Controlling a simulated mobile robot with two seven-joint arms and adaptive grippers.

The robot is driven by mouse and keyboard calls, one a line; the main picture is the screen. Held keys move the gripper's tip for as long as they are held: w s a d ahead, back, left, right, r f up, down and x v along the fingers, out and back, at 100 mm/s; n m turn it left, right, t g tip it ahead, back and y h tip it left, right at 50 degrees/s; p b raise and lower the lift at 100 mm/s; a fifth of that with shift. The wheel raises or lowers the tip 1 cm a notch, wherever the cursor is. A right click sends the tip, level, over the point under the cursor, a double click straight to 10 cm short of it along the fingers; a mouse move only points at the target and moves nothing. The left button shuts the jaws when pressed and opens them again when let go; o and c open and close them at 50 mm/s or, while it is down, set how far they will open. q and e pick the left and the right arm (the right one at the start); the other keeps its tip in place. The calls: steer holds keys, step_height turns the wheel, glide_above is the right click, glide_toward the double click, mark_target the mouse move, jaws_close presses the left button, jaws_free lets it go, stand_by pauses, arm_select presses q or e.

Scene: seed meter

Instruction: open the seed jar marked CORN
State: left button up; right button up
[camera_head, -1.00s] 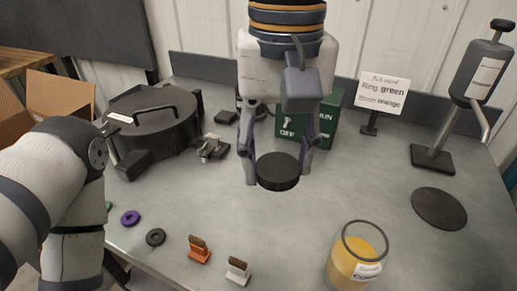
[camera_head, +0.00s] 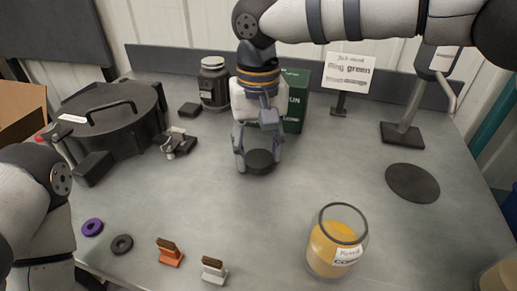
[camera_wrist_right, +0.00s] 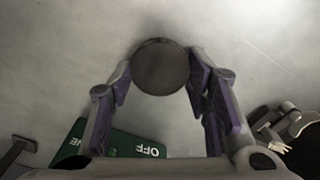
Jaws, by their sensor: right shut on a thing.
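The glass jar (camera_head: 336,245) with yellow-orange contents stands upright at the front right of the bench. Its mouth is open, with no lid on it, and its white label seems to read CORN. My right gripper (camera_head: 259,160) is shut on a round black lid (camera_head: 260,163), well behind and left of the jar. The right wrist view also shows the lid (camera_wrist_right: 161,68) between the fingertips, held level close to the bench top; I cannot tell whether it touches. My left arm shows at the left edge, but its gripper is out of view.
A green box (camera_head: 294,99) stands just behind my right gripper. The bench around a black disc (camera_head: 412,183) is clear.

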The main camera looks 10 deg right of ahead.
steer(key=shift+f, duration=0.2)
steer(key=o, duration=1.3)
steer(key=shift+r, duration=0.1)
